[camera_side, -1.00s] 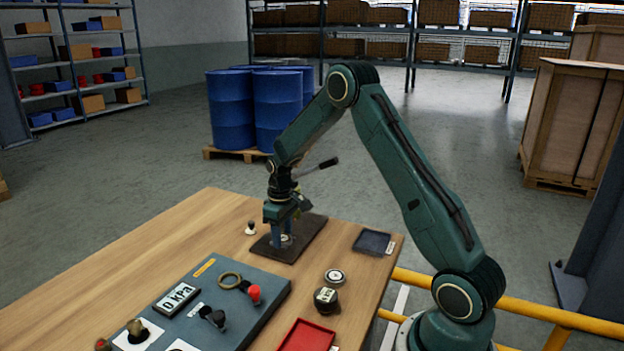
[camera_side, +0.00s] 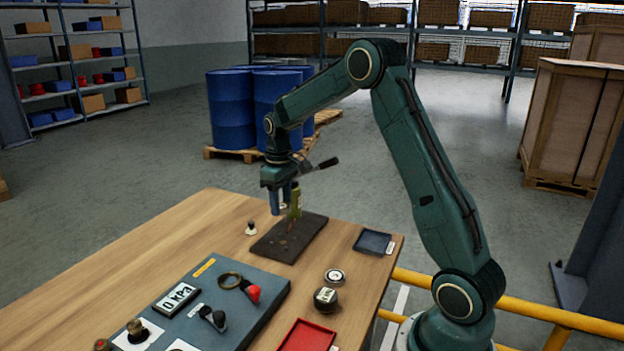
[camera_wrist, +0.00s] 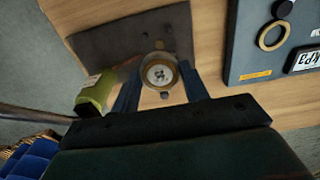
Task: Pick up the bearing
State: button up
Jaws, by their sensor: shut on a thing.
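The bearing is a small round metal piece with a pale marked face, and it shows between the fingers in the wrist view (camera_wrist: 160,73). My gripper (camera_side: 283,207) is shut on it and holds it above the dark mat (camera_side: 272,246) on the wooden table. In the side view the bearing (camera_side: 283,207) is small and partly covered by the fingers. The mat below also shows in the wrist view (camera_wrist: 105,45).
A yellow-green object (camera_side: 296,199) is close beside my gripper. A small knob (camera_side: 251,228) stands left of the mat. The blue-grey panel (camera_side: 235,318), dark tray (camera_side: 373,242) and red tray (camera_side: 306,337) lie on the table.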

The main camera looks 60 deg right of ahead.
aim_at(281, 206)
notch_tip(281, 206, up, 10)
dwell(0.4)
jog(key=shift+f, duration=0.1)
dwell(0.4)
jog(key=a+f, duration=0.5)
jog(key=a, duration=0.1)
jog(key=a+f, duration=0.5)
jog(key=a, duration=0.2)
jog(key=a+f, duration=0.5)
jog(key=a, duration=0.2)
